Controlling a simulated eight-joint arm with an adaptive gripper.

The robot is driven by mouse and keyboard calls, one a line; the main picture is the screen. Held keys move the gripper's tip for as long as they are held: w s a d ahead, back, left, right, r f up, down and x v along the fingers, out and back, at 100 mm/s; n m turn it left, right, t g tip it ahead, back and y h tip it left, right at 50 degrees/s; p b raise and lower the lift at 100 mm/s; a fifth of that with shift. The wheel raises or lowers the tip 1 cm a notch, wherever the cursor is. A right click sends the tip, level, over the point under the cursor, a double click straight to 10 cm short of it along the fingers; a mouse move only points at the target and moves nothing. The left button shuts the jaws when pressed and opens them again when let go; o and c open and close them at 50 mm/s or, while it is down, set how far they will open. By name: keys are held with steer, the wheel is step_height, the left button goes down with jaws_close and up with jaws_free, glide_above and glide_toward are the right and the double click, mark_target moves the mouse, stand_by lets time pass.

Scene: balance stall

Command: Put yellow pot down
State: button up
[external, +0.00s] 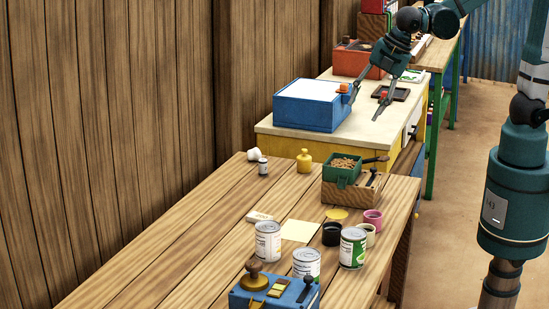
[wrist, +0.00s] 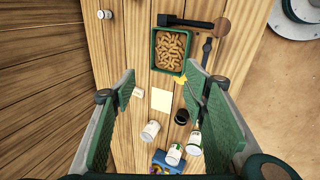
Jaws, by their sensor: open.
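A small yellow round thing (external: 336,214), probably the yellow pot, is on the wooden table between the green tray and a black pot (external: 331,235). In the wrist view the yellow thing (wrist: 181,79) is beside my right finger, which partly hides it. I cannot tell whether it is upright. My gripper (external: 364,110) is open and empty, raised well above the table with its fingers pointing down.
A green tray of brown pieces (external: 346,164) sits on a wooden block. A pink pot (external: 373,217), white-labelled cans (external: 268,240), a yellow note (external: 300,231) and a blue box (external: 275,292) are nearby. A yellow weight (external: 304,161) stands farther back. The table's left side is clear.

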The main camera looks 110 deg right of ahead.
steer(key=s+a+r+m+t+y, duration=0.3)
steer(key=s+a+m, duration=0.6)
steer(key=s+a, duration=0.6)
steer(key=a, duration=0.3)
steer(key=shift+m, duration=0.3)
